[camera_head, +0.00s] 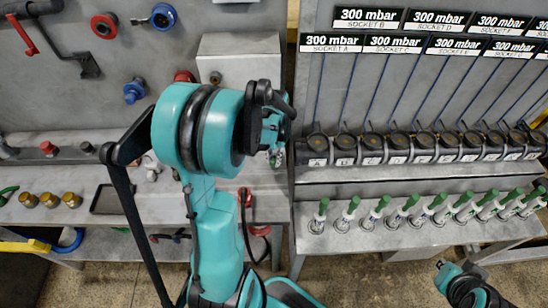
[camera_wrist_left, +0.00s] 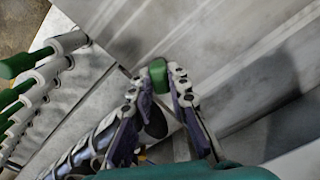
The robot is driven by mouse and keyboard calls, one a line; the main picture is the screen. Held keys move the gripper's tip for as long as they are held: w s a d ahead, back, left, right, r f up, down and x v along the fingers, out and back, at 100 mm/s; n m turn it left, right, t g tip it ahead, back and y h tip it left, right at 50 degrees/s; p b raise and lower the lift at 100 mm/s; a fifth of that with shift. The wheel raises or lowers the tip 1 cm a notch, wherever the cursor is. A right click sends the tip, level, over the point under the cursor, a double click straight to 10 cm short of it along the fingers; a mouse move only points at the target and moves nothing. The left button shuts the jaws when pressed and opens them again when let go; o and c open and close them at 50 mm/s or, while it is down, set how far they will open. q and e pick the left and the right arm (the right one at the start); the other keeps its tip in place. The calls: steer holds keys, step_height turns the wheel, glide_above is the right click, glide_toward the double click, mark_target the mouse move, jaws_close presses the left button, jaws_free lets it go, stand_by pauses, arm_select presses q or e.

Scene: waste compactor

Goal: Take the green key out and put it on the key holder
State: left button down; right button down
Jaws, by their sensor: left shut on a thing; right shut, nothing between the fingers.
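In the left wrist view my left gripper (camera_wrist_left: 167,78) is shut on a small green piece (camera_wrist_left: 158,72), which I take to be the green key. Only its green end shows between the fingertips, close to a grey metal surface. My right gripper (camera_head: 462,283) is at the lower right, partly cut off, shut and empty. I cannot pick out the key holder for certain.
A row of green-topped white fittings (camera_head: 397,216) stands on the right bench, and also shows in the left wrist view (camera_wrist_left: 48,68). Black gauges (camera_head: 397,148) line up behind them. A white box (camera_head: 240,58) is on the grey panel. Brass parts (camera_head: 50,200) sit on the left bench.

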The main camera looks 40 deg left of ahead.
stand_by(0.4)
arm_select(q)
steer(key=c, duration=1.4)
jaws_free()
steer(key=shift+f, duration=0.1)
steer(key=shift+c, duration=0.3)
step_height(320, 180, up, 7)
steer(key=p, duration=0.5)
